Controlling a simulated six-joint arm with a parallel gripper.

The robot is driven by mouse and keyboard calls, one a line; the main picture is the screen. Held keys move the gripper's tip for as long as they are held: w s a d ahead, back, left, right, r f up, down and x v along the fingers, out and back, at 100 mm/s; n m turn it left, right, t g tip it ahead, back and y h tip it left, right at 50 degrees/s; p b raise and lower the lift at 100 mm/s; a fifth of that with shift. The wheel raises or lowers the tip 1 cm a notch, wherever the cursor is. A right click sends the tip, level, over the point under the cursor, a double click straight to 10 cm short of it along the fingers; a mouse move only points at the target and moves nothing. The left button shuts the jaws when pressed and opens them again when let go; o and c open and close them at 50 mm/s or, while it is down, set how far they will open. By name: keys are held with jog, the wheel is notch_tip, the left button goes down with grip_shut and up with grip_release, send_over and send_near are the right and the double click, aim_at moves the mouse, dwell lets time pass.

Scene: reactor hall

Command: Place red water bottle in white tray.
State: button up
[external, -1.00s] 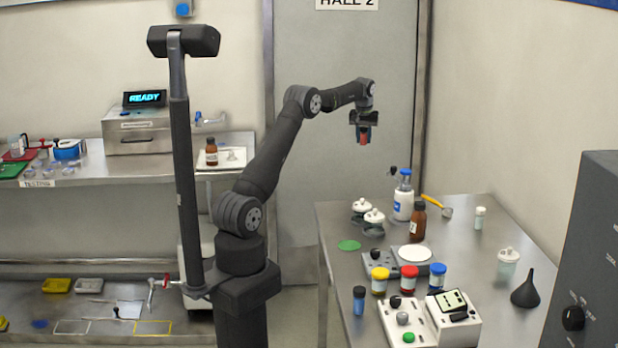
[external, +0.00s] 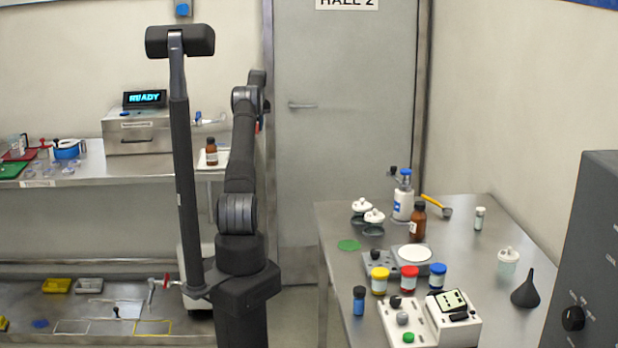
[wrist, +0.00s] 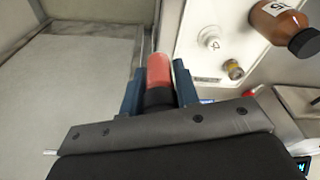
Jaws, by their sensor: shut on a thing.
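My gripper (wrist: 157,92) is shut on the red water bottle (wrist: 158,70), whose red end sticks out between the blue-grey fingers above a dark band. In the external view my arm hides most of the gripper; only a small red patch (external: 257,127) shows beside it. The white tray (wrist: 188,42) is just right of the bottle in the wrist view, and the bottle appears held beside its left edge. In the external view the tray (external: 203,164) is at the right end of the back bench, partly hidden by my arm.
A brown bottle (wrist: 276,22), a white knobbed item (wrist: 211,38) and a small yellowish vial (wrist: 234,69) are at the tray. The READY box (external: 138,132) stands left of it. The right table (external: 335,215) holds several jars and bottles.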

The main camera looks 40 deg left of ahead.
jog(key=s+a+f, duration=0.1)
jog(key=a+f, duration=0.1)
jog(key=a, duration=0.2)
jog(key=s+a+f, duration=0.1)
jog(key=a+f, duration=0.1)
jog(key=a, duration=0.1)
jog(key=s+a+f, duration=0.1)
jog(key=a+f, duration=0.2)
jog(key=a, duration=0.1)
jog(key=shift+s+a, duration=0.3)
jog(key=shift+s, duration=0.05)
jog(key=shift+f, duration=2.05)
jog(key=shift+f, duration=0.1)
jog(key=o, duration=1)
jog(key=shift+c, duration=0.2)
notch_tip(320, 180, up, 12)
jog(key=d, duration=0.1)
jog(key=shift+s+d, duration=0.3)
jog(key=shift+s, duration=0.05)
